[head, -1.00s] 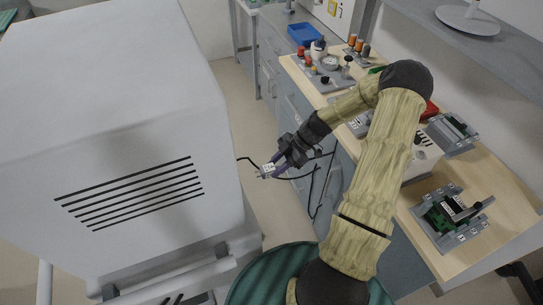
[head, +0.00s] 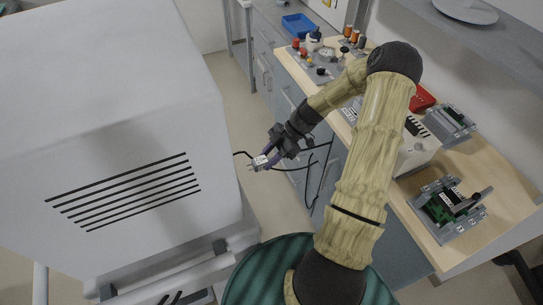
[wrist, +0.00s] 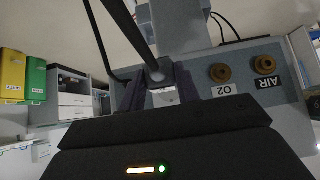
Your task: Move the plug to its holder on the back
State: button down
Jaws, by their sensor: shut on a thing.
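My gripper (head: 270,155) is shut on the plug (head: 259,162), a small pale piece with prongs pointing left in the head view. In the wrist view the plug (wrist: 164,97) shows as a light patch between the dark fingers (wrist: 161,88). A dark cable hangs around the gripper. The plug is held in the air over the gap between the large pale ventilator (head: 110,110) and the bench. In the wrist view a grey panel (wrist: 235,72) with brass O2 (wrist: 220,73) and AIR (wrist: 265,65) ports lies beyond the plug. I cannot make out the holder.
The wooden bench (head: 435,245) on the right carries a green circuit board in a fixture (head: 452,205), spools and a blue bin (head: 298,24). Grey drawers stand below it. The floor (head: 235,105) between ventilator and bench is clear.

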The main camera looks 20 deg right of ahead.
aim_at(256, 163)
jog(key=shift+s+a, duration=0.15)
jog(key=shift+a, duration=1.9)
jog(key=shift+a+r, duration=0.15)
jog(key=shift+s+a, duration=0.15)
jog(key=shift+w, duration=0.25)
jog(key=shift+s+d, duration=0.2)
